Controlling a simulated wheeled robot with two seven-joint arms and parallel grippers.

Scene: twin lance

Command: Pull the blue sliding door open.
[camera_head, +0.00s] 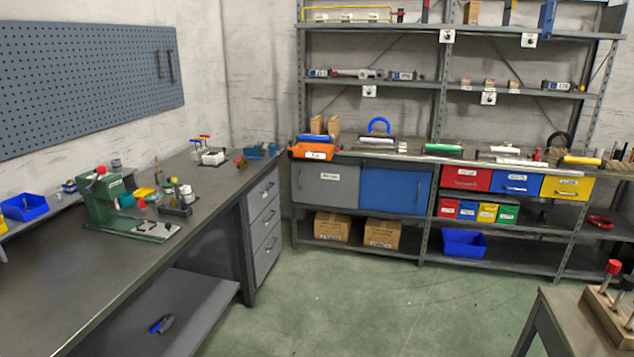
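The blue sliding door (394,187) is a flat blue panel in the low cabinet under the shelf counter at the back. It fills the right half of the cabinet front and looks closed. A thin upright handle seems to show near its right edge. A grey door panel (325,186) with a small white label fills the left half beside it. Neither of my grippers shows in this view.
Red, blue and yellow drawers (515,182) sit right of the cabinet. Cardboard boxes (382,233) stand below it. A long workbench (130,240) runs along the left, and a table (580,325) stands front right. The green floor (350,300) between is clear.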

